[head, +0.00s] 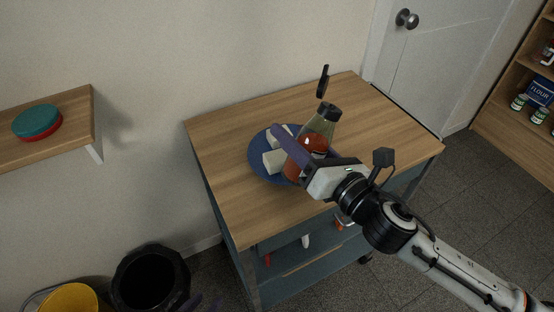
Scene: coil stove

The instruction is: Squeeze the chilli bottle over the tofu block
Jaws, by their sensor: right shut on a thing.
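The chilli bottle (318,126) has a dark cap, a clear upper part and red-orange contents lower down. It leans a little to the right in the picture, cap up. My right gripper (296,158) is shut on it, and its purple finger and wrist hide part of the lower bottle. White tofu (273,161) lies on a blue plate (257,166), just left of the bottle and partly hidden by the finger. I cannot tell whether the bottle touches the plate. Only dark purple tips of my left gripper (205,303) show at the bottom edge.
The plate is on a wooden-topped cart (390,125) with free room left and right. A dark upright object (322,82) shows behind the bottle. A wall shelf (75,133) holds teal and red discs (38,121). A black bin (150,280) and yellow bucket (68,298) stand lower left.

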